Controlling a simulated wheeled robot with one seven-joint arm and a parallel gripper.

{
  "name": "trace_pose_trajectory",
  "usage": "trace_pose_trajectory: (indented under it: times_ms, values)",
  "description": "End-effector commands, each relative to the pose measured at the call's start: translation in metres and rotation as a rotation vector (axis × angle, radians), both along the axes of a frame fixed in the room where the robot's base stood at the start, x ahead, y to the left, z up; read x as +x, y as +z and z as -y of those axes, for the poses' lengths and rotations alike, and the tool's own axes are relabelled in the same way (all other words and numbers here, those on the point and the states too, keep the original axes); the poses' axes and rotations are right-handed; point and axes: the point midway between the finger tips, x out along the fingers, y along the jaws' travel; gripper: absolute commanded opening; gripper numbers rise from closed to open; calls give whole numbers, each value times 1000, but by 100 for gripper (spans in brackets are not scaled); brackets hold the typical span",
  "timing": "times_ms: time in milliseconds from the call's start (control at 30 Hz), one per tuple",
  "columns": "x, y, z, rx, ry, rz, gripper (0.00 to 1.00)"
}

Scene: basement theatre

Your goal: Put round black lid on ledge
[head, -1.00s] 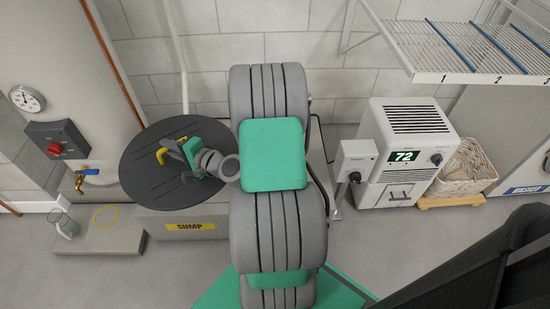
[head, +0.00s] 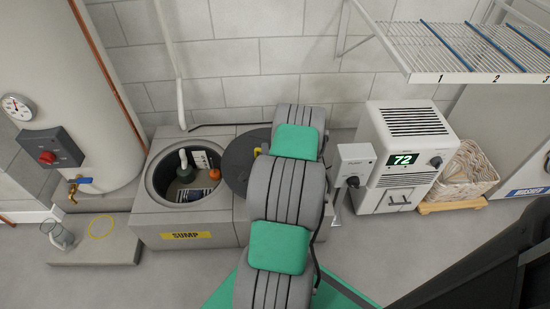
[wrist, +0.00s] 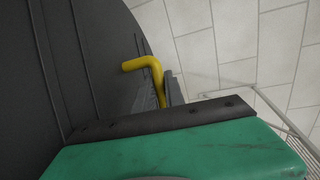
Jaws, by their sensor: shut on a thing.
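The round black lid (head: 237,165) is beside the sump opening, over the right part of the grey sump box (head: 215,228). Its right part is hidden behind my arm. I cannot tell whether it rests on the box top or hangs just above it. In the wrist view the lid (wrist: 45,80) fills the left side, with its yellow handle (wrist: 146,66) standing out. My gripper (wrist: 166,92) is shut on this handle; in the head view the arm hides it. The box's top edge makes a ledge around the opening.
The round sump pit (head: 185,180) is open, with a pipe and an orange-topped thing inside. A tank (head: 65,100) with a tap stands left. A dehumidifier (head: 410,150), a wicker basket (head: 465,172) and a wire shelf (head: 470,50) are on the right.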

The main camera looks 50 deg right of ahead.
Motion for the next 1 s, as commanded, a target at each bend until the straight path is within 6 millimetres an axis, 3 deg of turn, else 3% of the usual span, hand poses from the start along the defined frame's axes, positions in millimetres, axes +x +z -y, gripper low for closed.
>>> trace_pose_trajectory:
  times_ms: [100, 200, 333, 467, 667, 1000]
  values:
    - [6, -16, 32, -3, -2, 1, 0]
    - [10, -43, 49, -2, -1, 1, 0]
    - [14, -60, 65, -3, 1, 3, 0]
    - [16, -68, 73, -4, 1, 2, 0]
    - [16, -103, 76, -1, 1, 1, 0]
    - [16, -103, 76, -3, 1, 3, 0]
